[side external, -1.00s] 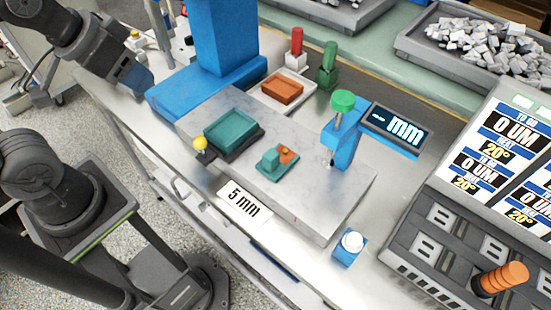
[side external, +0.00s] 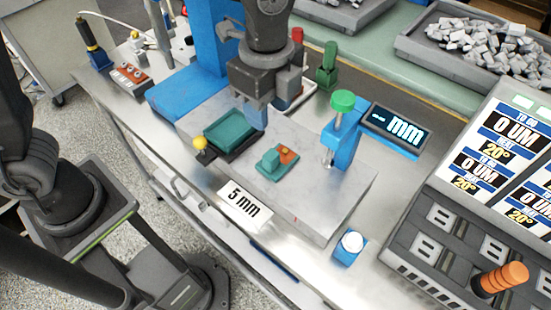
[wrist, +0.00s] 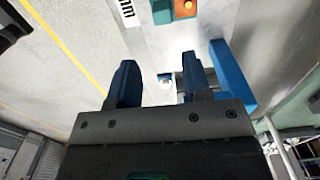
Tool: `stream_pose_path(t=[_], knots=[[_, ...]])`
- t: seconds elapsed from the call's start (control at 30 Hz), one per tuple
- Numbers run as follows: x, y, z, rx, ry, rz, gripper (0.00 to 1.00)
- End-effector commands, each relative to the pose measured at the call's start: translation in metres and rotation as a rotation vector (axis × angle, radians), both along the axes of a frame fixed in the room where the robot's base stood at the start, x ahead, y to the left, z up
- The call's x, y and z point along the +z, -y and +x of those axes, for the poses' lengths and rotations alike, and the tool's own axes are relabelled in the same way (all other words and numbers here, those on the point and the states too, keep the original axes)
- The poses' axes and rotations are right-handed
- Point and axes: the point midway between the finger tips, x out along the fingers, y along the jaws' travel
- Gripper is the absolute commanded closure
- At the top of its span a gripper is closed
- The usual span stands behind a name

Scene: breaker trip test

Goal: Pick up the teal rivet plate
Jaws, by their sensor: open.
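A small teal plate (side external: 268,169) with a raised teal block and an orange patch lies on the grey metal slab (side external: 325,205); I take it as the rivet plate. In the wrist view, a teal piece with an orange part (wrist: 174,10) shows at the top edge. A larger teal tray-like piece (side external: 226,130) sits on a dark base to its left. My gripper (side external: 257,116) is over the slab, behind and above these two pieces, with blue fingers pointing down. The wrist view shows its fingers (wrist: 158,76) apart with nothing between them.
A blue clamp-like stand with a green knob (side external: 342,100) rises right of the plate, beside a "mm" display (side external: 395,130). A yellow ball knob (side external: 200,143) is left of the tray piece. The slab's front right is clear. A white button on a blue base (side external: 351,245) stands in front.

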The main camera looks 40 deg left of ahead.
Motion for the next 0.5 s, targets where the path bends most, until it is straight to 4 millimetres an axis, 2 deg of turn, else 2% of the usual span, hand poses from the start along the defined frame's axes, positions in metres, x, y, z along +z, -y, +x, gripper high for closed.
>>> stream_pose_path(t=[0.3, 0.5], knots=[[-0.058, 0.000, -0.001, -0.001, -0.006, 0.003, 0.55], [-0.080, 0.000, 0.000, 0.001, -0.003, 0.002, 0.55]])
